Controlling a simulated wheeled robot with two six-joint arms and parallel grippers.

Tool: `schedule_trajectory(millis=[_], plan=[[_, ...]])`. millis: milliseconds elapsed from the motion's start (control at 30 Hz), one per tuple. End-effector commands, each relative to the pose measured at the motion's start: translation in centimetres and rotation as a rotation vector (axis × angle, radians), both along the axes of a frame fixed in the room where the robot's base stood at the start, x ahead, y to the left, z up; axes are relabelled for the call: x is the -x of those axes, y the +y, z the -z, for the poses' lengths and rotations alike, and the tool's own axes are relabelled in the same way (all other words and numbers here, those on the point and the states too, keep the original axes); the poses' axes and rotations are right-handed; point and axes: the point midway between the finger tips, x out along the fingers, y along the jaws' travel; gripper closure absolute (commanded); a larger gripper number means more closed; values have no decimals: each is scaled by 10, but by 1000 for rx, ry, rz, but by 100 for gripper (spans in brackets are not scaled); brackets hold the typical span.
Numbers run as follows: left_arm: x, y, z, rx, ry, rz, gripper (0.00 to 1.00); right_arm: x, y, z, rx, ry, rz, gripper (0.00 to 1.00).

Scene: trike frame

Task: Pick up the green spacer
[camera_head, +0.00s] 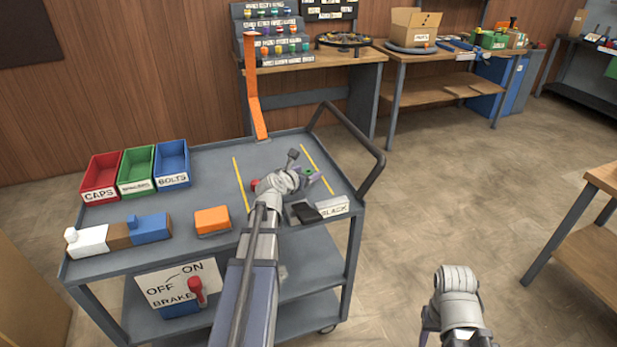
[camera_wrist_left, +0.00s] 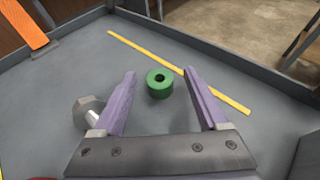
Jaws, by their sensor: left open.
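The green spacer (camera_wrist_left: 160,92) is a short ring with a dark central hole, lying flat on the grey cart top. In the wrist view it sits between and slightly beyond the tips of my left gripper (camera_wrist_left: 165,78), with space on both sides. The gripper is open and empty, its purple fingers spread. In the head view the left gripper (camera_head: 308,180) is over the right part of the cart, and the spacer (camera_head: 309,171) shows as a small green patch beside it. Only part of my right arm shows at the lower right; its fingertips cannot be made out.
A grey bolt (camera_wrist_left: 88,112) stands close outside the left finger. Yellow lines (camera_head: 318,168) mark the cart top. Red, green and blue bins (camera_head: 171,180) and an orange block (camera_head: 212,220) are farther left.

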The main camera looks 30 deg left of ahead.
Motion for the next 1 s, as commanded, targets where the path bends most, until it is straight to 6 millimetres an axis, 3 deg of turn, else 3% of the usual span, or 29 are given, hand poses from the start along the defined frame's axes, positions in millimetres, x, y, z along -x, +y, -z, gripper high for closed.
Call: schedule_trajectory(millis=[100,333,1000], plan=[[-16,2,8,-1,0,0,24,0,0,8,0,0,0,50],[-16,2,7,0,0,-1,24,0,0,7,0,0,0,50],[-16,2,7,0,0,-1,99,0,0,7,0,0,0,50]])
